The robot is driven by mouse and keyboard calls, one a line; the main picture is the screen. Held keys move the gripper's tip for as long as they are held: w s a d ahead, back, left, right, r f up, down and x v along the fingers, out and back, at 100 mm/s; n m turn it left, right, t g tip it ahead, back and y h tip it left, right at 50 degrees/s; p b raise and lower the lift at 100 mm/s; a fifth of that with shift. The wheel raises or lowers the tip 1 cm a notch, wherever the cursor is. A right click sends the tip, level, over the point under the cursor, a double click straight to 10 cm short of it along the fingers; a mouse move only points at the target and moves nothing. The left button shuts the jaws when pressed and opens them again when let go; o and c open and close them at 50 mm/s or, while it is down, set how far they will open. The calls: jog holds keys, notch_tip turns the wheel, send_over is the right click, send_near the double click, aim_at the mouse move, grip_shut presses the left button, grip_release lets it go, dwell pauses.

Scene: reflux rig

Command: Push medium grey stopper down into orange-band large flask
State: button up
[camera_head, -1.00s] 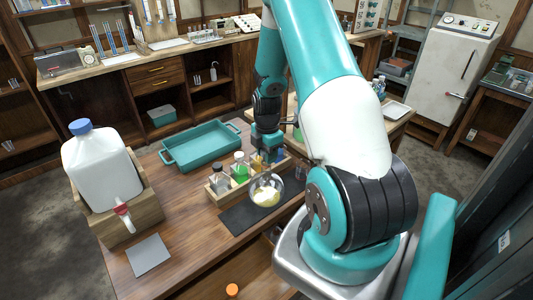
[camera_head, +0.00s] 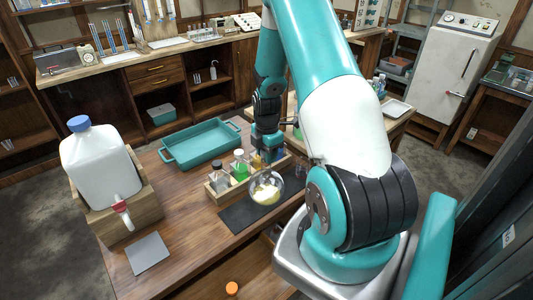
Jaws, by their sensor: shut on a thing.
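A round glass flask (camera_head: 265,190) with pale yellow contents stands upright at the front of the wooden rack, by the dark mat. Its neck is mostly hidden by my gripper, and an orange band is not clear at this size. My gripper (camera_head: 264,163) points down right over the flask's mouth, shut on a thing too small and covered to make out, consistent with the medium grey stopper. I cannot tell how deep the stopper sits in the neck.
The wooden rack (camera_head: 220,186) holds small bottles, one with green liquid (camera_head: 240,172). A teal tray (camera_head: 200,147) lies behind it. A white jug (camera_head: 100,165) with a red tap stands left. A dark mat (camera_head: 238,217) and grey pad (camera_head: 148,253) lie in front.

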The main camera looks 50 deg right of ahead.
jog(key=o, duration=1)
jog(key=shift+r, duration=0.1)
notch_tip(320, 180, up, 17)
jog(key=b, duration=0.3)
jog(key=w+a+r+m+b, duration=0.1)
jog(key=w+a+r, duration=0.1)
jog(key=a, duration=0.9)
jog(key=s+a+m+y, duration=0.1)
jog(key=s+a, duration=0.2)
jog(key=a, duration=0.4)
jog(key=s+a+r+m+y+b, duration=0.1)
jog(key=s+a+m, duration=0.1)
jog(key=a, duration=0.5)
jog(key=s+a+m+y, duration=0.1)
jog(key=s+a, duration=0.3)
jog(key=a, duration=0.4)
jog(key=shift+s+r+t, duration=0.2)
jog(key=shift+r+t, duration=0.05)
jog(key=shift+t, duration=0.15)
jog(key=s+a+m, duration=0.1)
jog(key=s+a, duration=0.3)
jog(key=s, duration=0.1)
jog(key=s+a+m+y, duration=0.1)
jog(key=s+a, duration=0.1)
jog(key=shift+s+m+g+b, duration=0.3)
jog(key=shift+s+g, duration=0.05)
jog(key=shift+g, duration=0.05)
jog(key=shift+c, duration=0.2)
